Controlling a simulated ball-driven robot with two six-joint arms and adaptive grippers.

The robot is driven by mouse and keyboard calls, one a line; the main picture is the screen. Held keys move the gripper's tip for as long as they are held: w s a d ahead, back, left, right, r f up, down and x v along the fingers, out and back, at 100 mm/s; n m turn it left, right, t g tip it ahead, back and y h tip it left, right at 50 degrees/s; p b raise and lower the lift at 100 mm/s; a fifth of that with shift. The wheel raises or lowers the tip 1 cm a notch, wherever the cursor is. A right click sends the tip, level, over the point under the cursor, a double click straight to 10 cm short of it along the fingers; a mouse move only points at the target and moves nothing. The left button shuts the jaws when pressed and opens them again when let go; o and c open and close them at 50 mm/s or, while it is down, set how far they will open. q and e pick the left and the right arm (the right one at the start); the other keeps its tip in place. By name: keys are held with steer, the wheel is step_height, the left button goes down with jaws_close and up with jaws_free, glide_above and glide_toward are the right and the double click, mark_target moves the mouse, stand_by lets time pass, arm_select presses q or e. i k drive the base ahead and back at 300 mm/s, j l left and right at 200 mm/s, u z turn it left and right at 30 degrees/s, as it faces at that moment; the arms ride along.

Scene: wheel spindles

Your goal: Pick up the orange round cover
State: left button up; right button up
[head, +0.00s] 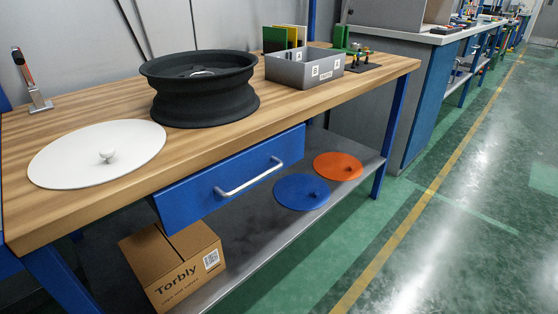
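The orange round cover (330,166) lies flat on the grey lower shelf under the workbench, near the shelf's right end. It has a small dark knob in its middle. A larger white round cover (75,160) with a white knob lies on the wooden bench top at the left. Neither of my grippers shows in the head view.
The wooden bench top (290,125) carries a black wheel rim (200,105) and a grey bin (305,72). A blue drawer (205,200) with a metal handle hangs under it. A cardboard box (165,240) stands on the lower shelf (240,262). The green floor (430,235) to the right is clear.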

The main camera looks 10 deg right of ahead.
mark_target(336, 166)
steer(key=z, duration=0.8)
steer(key=u, duration=0.85)
steer(key=i+l+u, duration=0.15)
steer(key=l+u, duration=1)
steer(key=l, duration=0.25)
